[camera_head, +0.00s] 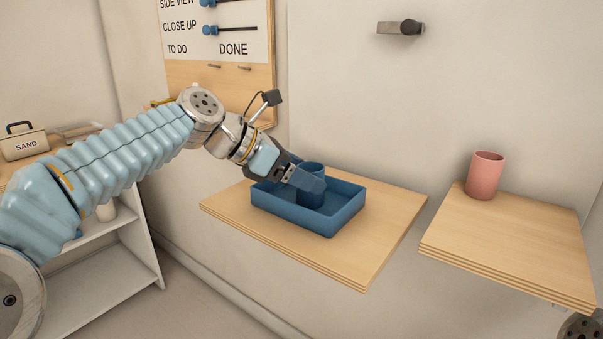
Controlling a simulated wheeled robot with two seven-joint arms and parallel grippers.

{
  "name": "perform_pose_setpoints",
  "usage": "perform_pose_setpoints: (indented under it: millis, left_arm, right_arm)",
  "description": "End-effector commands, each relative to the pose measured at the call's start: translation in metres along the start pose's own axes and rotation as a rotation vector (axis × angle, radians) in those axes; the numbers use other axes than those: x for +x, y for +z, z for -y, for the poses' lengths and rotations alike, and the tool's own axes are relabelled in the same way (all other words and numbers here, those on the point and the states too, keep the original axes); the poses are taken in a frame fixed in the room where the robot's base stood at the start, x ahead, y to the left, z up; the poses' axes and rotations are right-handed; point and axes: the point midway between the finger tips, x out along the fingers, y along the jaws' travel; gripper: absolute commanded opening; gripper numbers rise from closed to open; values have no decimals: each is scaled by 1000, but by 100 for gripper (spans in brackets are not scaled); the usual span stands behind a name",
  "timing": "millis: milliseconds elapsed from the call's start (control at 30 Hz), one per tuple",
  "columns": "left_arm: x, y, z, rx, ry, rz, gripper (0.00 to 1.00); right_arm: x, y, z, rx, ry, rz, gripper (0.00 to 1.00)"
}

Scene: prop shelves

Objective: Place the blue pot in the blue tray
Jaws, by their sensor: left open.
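The blue pot (312,166) stands upright inside the blue tray (333,223), near the tray's back side. The tray lies on a wooden shelf in the middle of the view. My left gripper (308,182) reaches in from the left at the pot. It is open, with one finger showing in front of the pot and covering part of it. The other finger is mostly hidden, and I cannot tell whether either finger touches the pot. My right gripper is not in view.
The wooden shelf (385,215) has bare room around the tray. A pink pot (485,177) stands on a separate shelf (510,230) at the right, across a gap. A dark peg (408,27) sticks out of the wall above. A sand box (24,144) stands at far left.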

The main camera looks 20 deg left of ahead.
Motion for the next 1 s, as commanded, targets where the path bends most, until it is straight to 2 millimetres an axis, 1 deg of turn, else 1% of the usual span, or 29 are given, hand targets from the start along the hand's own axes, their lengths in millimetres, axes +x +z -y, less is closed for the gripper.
perform_pose_setpoints:
  millis: [67, 167, 400, 533, 600, 700, 1000]
  left_arm:
    - [-8, 1, -1, 0, 3, 1, 81]
    - [-26, 2, -1, 1, 5, 1, 81]
    - [-82, 2, -1, 0, 5, 2, 81]
    - [-105, 2, -1, 1, 3, 1, 81]
    - [-113, 1, 0, 1, 2, 0, 81]
    - [-119, 1, 0, 1, 1, 0, 81]
    - [-121, 0, 0, 1, 0, 0, 81]
  right_arm:
    - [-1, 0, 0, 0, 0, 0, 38]
    - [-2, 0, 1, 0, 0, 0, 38]
    - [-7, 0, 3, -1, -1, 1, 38]
    - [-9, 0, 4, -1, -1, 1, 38]
    - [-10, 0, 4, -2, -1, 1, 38]
    - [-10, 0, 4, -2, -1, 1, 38]
    - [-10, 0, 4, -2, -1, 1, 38]
